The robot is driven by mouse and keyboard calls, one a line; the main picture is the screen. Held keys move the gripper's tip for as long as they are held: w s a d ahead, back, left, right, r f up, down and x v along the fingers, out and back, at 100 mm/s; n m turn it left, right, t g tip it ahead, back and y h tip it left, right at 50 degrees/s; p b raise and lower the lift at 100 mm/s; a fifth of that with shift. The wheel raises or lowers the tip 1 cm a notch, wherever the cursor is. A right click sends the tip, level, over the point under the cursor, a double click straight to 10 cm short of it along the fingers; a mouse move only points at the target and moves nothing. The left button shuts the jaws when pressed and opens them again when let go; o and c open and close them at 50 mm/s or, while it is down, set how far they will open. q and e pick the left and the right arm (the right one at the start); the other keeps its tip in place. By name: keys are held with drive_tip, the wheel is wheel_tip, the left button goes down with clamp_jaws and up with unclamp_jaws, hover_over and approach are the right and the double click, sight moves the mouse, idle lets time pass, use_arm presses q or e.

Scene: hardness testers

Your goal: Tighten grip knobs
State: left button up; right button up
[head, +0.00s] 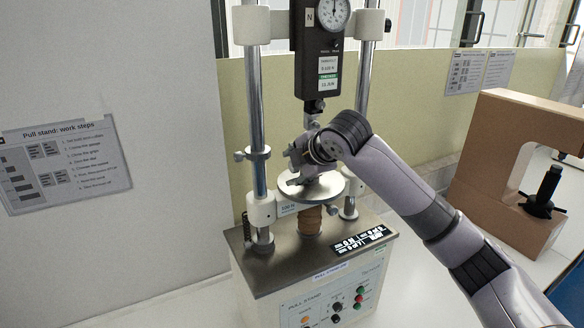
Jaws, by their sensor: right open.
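The pull stand (262,285) stands on the white bench, with two steel columns and a black force gauge (318,75) hanging between them. My right gripper (298,180) is over the round metal plate (326,188) in the middle of the stand, below the gauge's hook. Its fingers point down and left, close to the plate; whether they touch anything is unclear. The grips and their knobs are largely hidden behind my gripper and wrist. A small clamp with a knob (240,156) sits on the left column. My left gripper is out of view.
A brown C-shaped frame (500,150) with a black star handle (545,195) stands at the right. A work-steps sheet (65,160) hangs on the left wall. The stand's front panel has coloured buttons (359,299). The bench is clear at left front.

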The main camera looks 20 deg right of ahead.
drive_tip(key=v, duration=1)
drive_tip(key=shift+s, duration=0.2)
drive_tip(key=shift+r, duration=0.1)
